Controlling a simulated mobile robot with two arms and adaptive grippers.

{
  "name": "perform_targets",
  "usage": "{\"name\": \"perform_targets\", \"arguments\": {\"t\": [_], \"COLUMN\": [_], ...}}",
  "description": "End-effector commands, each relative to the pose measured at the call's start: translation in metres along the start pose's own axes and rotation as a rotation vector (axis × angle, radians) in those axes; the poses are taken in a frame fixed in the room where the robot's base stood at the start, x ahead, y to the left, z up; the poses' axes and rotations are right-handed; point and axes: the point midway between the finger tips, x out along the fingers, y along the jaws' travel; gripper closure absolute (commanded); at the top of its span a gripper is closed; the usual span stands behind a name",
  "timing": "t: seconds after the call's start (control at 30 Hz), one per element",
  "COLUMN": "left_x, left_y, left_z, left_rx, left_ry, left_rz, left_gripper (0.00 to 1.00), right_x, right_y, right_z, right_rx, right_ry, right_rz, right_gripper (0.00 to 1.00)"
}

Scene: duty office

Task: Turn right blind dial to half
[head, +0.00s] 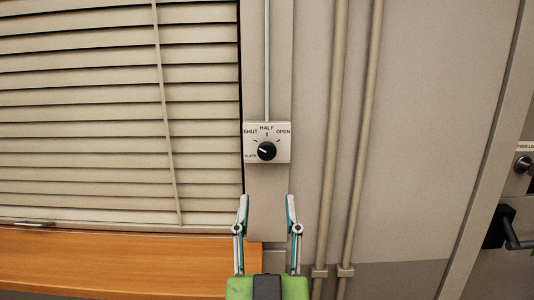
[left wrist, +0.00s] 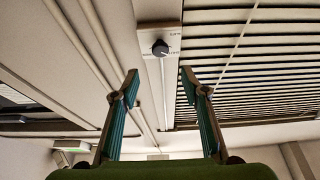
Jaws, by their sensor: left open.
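The blind dial (head: 267,151) is a round black knob on a pale plate (head: 250,143) fixed to the wall strip right of the blind. The plate is marked SHUT, HALF and OPEN from left to right. The knob's light pointer mark appears to point left, toward the SHUT side. My left gripper (head: 267,201) is open and empty, just below the plate and lined up with the knob, not touching it. In the left wrist view the knob (left wrist: 160,48) shows beyond and between the open fingertips (left wrist: 159,74). My right gripper is not in view.
A slatted blind (head: 80,115) fills the left, above a wooden ledge (head: 110,262). A thin conduit (head: 267,60) rises from the plate. Two pipes (head: 351,150) run down the wall to the right. A door with a dark handle (head: 510,230) is at the far right.

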Motion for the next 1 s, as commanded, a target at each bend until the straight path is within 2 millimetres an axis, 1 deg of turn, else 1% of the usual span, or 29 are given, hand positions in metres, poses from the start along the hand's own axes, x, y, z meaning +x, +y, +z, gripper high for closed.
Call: {"name": "perform_targets", "arguments": {"t": [0.03, 0.1, 0.23, 0.37, 0.5, 0.6, 0.67, 0.8, 1.0], "left_x": [0.011, 0.025, 0.054, 0.082, 0.105, 0.116, 0.12, 0.125, 0.125], "left_y": [-0.001, -0.001, -0.001, -0.002, -0.002, -0.001, -0.001, -0.001, -0.001], "left_z": [-0.004, -0.005, -0.005, -0.005, -0.004, -0.002, -0.002, 0.0, 0.001], "left_rx": [0.005, 0.007, 0.008, 0.007, 0.005, 0.004, 0.004, 0.002, 0.002], "left_ry": [0.004, 0.004, 0.004, 0.003, 0.001, 0.001, 0.001, -0.001, -0.001], "left_rz": [-0.003, -0.004, -0.003, -0.004, -0.004, -0.001, -0.002, -0.001, -0.001], "left_gripper": [0.59, 0.59, 0.59, 0.59, 0.59, 0.59, 0.59, 0.59, 0.59], "right_x": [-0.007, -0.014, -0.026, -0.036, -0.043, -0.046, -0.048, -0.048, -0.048], "right_y": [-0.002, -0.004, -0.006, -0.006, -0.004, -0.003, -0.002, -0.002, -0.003], "right_z": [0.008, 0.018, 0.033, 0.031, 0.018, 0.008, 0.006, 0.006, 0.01], "right_rx": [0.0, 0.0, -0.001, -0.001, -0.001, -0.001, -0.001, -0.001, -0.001], "right_ry": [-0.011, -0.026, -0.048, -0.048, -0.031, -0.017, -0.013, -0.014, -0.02], "right_rz": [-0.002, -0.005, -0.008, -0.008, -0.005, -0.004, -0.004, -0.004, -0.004], "right_gripper": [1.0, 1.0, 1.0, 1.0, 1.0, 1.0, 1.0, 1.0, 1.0]}}
